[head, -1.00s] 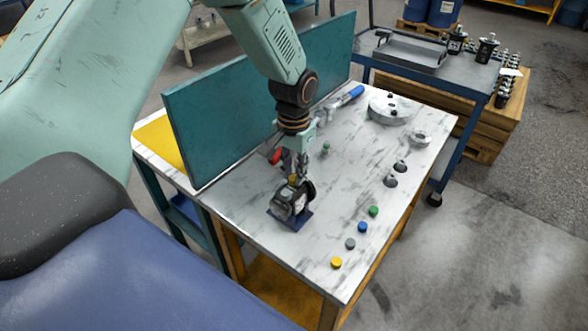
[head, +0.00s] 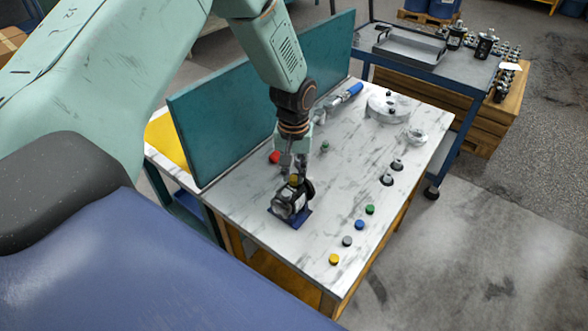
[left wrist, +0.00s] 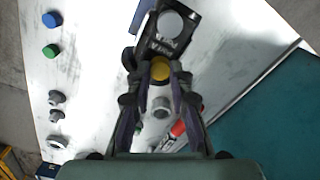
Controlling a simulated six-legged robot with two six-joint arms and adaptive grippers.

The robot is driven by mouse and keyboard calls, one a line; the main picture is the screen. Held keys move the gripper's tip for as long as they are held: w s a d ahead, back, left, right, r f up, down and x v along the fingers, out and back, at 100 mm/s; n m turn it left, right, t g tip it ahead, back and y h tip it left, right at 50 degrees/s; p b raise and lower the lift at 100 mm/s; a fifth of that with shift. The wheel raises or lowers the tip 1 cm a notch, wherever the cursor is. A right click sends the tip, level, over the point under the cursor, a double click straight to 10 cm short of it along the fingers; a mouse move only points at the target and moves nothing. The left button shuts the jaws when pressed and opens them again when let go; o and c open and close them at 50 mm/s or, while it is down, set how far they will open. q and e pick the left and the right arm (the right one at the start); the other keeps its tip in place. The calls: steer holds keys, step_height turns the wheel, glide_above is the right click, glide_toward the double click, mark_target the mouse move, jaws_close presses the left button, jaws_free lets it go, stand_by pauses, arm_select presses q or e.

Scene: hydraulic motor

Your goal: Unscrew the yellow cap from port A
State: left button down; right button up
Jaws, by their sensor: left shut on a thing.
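The hydraulic motor (head: 288,204) stands on a dark blue base plate (head: 296,221) on the bench. The yellow cap (left wrist: 160,70) sits on top of the motor, beside a lettered label in the left wrist view; the label is too small to read surely. My left gripper (left wrist: 159,78) comes down from above and is shut on the yellow cap, one finger on each side. In the head view the cap (head: 294,179) shows as a small yellow spot below the left gripper (head: 293,174). My right gripper is in neither view.
Loose yellow (head: 334,259), grey (head: 347,241), blue (head: 360,224) and green (head: 370,209) caps lie along the bench's right edge. A teal panel (head: 230,118) stands behind. A blue-handled tool (head: 348,93) lies further back.

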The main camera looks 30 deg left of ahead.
arm_select(q)
steer(key=shift+r+n+p, duration=0.15)
steer(key=shift+n+p, duration=0.65)
steer(key=shift+n, duration=0.6)
steer(key=c, duration=1.4)
jaws_free()
steer(key=shift+c, duration=0.2)
steer(key=shift+p, duration=0.35)
